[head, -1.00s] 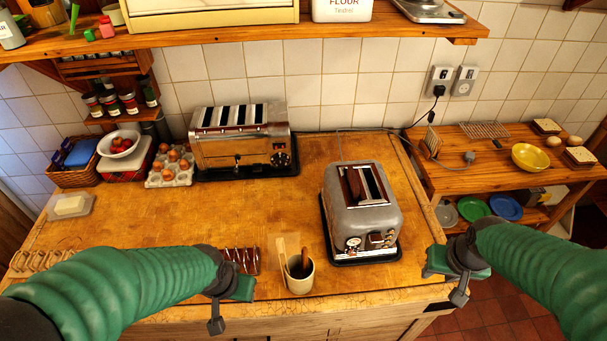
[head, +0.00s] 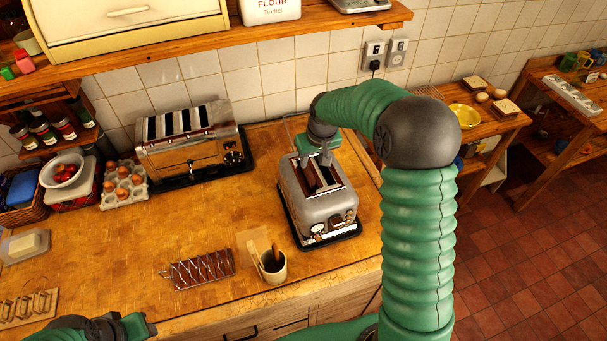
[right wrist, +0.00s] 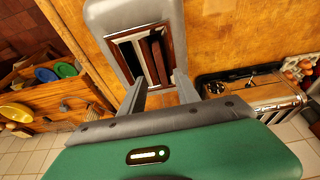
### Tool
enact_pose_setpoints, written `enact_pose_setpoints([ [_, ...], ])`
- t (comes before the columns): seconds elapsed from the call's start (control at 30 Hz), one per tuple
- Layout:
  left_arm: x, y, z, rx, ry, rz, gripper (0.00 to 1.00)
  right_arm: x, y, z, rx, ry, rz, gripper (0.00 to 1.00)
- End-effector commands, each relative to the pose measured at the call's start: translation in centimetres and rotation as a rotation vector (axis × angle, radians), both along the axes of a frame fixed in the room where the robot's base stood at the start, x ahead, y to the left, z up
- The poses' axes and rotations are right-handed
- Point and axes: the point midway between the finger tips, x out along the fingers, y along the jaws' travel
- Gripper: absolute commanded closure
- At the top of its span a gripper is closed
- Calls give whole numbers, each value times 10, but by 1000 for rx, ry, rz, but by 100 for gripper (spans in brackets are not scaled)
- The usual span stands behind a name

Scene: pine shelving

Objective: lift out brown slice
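The small grey toaster (head: 322,208) stands on a black tray on the wooden worktop. A brown slice (head: 308,175) shows in its left slot; in the right wrist view the brown slice (right wrist: 157,60) is in the right-hand slot. My right gripper (head: 318,158) is over the toaster's far end. In the right wrist view my right gripper (right wrist: 160,88) has its fingers apart with nothing between them, and the slots lie beyond the tips. My left gripper (head: 140,325) is low at the left front edge; its fingers are not clear.
A larger chrome toaster (head: 190,145) stands behind to the left. A utensil pot (head: 272,270) and a rack of dark slices (head: 202,270) are in front. An egg tray (head: 123,187) sits at left. The shelf (head: 280,30) overhangs the back. The middle worktop is clear.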

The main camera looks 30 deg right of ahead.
Motion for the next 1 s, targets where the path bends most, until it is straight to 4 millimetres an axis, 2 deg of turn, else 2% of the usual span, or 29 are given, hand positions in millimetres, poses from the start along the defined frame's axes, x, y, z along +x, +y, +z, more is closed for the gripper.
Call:
enact_pose_setpoints([
  [0.1, 0, 0, 9, 0, 0, 0, 60, 7, -1, -21, 0, 4, 2, 62],
  [0.23, 0, 0, 13, 0, 0, 0, 60, 11, -2, -32, 1, 1, 1, 62],
  [0.37, 0, 0, 29, 0, 0, 0, 60, 21, -4, -43, 1, 2, 1, 62],
  [0.53, 0, 0, 41, 0, 0, 1, 60, 33, -7, -70, 0, 1, 1, 62],
  [0.77, 0, 0, 40, 0, 0, 0, 60, 35, -7, -78, -2, -2, 1, 62],
  [0.83, 0, 0, 40, 0, 0, 0, 60, 35, -7, -78, -2, -2, 1, 67],
  [1.0, 0, 0, 40, 0, 0, 0, 60, 35, -7, -77, -1, -2, 1, 89],
])
